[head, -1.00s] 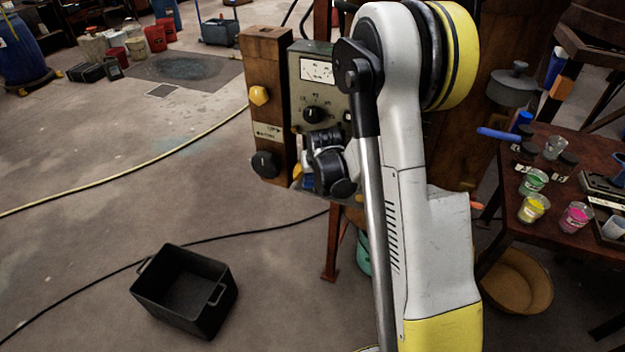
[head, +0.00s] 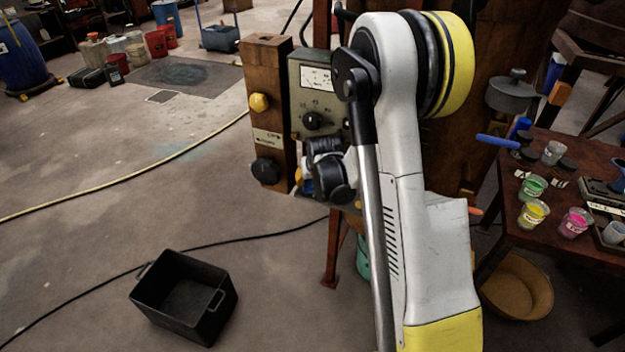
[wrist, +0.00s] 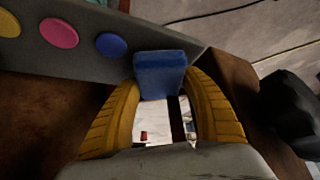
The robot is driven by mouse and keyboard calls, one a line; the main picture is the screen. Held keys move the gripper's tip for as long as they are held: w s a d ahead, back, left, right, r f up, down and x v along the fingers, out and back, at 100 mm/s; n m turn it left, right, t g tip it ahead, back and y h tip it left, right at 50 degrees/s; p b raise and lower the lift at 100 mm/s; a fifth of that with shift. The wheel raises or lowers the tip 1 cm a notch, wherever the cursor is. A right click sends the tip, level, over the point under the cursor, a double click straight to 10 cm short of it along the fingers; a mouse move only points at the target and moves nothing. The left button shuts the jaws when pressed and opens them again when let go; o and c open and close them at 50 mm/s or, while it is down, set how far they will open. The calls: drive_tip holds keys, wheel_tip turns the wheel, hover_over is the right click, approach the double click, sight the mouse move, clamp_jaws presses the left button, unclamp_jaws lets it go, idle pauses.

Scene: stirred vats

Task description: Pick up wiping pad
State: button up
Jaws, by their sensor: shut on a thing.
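The wiping pad looks like a small blue block (wrist: 160,72) in the wrist view. It sits between the two ribbed yellow fingers of my gripper (wrist: 163,88), which is shut on it. The pad is close to a grey panel with yellow, pink and blue round buttons (wrist: 59,33); I cannot tell whether it touches the panel. In the head view my wrist and arm hide most of the gripper; only a small bit of blue shows beside the dark wrist joint, near the control box (head: 308,75).
A wooden post (head: 266,105) with yellow and black knobs stands left of the control box. A table (head: 560,190) with paint cups is at the right. An empty black bin (head: 185,298) lies on the floor, with a cable behind it. The floor at left is open.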

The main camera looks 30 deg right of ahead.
drive_tip(key=s+a+b, duration=0.1)
drive_tip(key=s+a, duration=0.2)
drive_tip(key=s, duration=0.5)
drive_tip(key=s+a+b, duration=0.1)
drive_tip(key=s+a, duration=0.2)
drive_tip(key=s, duration=0.5)
drive_tip(key=w+a+r+n+y, duration=0.1)
drive_tip(key=a+n+y, duration=0.1)
drive_tip(key=a, duration=1)
drive_tip(key=shift+w+a+r+n, duration=0.2)
drive_tip(key=shift+w+r+n, duration=0.2)
drive_tip(key=shift+n, duration=0.4)
drive_tip(key=shift+d, duration=0.15)
